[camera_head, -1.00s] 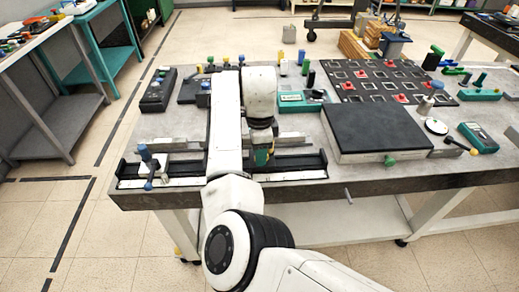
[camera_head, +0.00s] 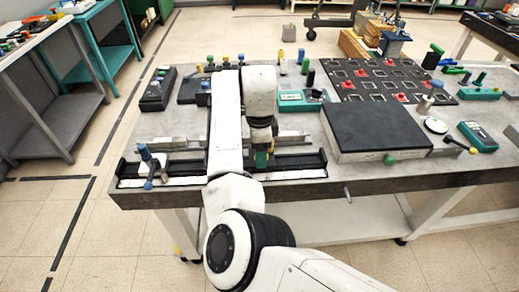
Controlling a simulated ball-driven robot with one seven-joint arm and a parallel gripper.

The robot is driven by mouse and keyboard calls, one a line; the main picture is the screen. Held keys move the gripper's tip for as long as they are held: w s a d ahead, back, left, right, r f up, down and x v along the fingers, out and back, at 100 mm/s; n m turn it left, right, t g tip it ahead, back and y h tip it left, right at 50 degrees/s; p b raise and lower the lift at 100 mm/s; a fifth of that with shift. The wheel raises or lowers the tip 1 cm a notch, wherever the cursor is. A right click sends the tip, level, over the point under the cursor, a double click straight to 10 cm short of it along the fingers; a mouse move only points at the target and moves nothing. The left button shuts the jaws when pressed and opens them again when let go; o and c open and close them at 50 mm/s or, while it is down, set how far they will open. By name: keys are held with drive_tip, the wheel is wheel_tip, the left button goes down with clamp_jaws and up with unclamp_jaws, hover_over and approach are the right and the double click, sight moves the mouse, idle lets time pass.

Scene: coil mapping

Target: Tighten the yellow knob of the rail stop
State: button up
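The long black rail (camera_head: 298,162) with a pale strip lies along the front left edge of the bench. My gripper (camera_head: 262,162) points down at the rail's middle, right of my white arm link. Small green and yellow patches show at its tip. I cannot tell whether the yellow is the knob of the rail stop or part of my gripper. The stop itself is mostly hidden there, and the finger opening is too small to read. A carriage with a blue-ended lever (camera_head: 147,168) sits at the rail's left end.
A large black plate on a grey block (camera_head: 375,130) stands right of the rail, with a green knob (camera_head: 389,159) at its front. Behind are a teal box (camera_head: 298,100) and a dark board with red pieces (camera_head: 390,82). My arm covers part of the bench.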

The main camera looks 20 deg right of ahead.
wheel_tip(320, 180, up, 11)
drive_tip(key=shift+b, duration=0.3)
idle(0.4)
drive_tip(key=shift+f, duration=0.15)
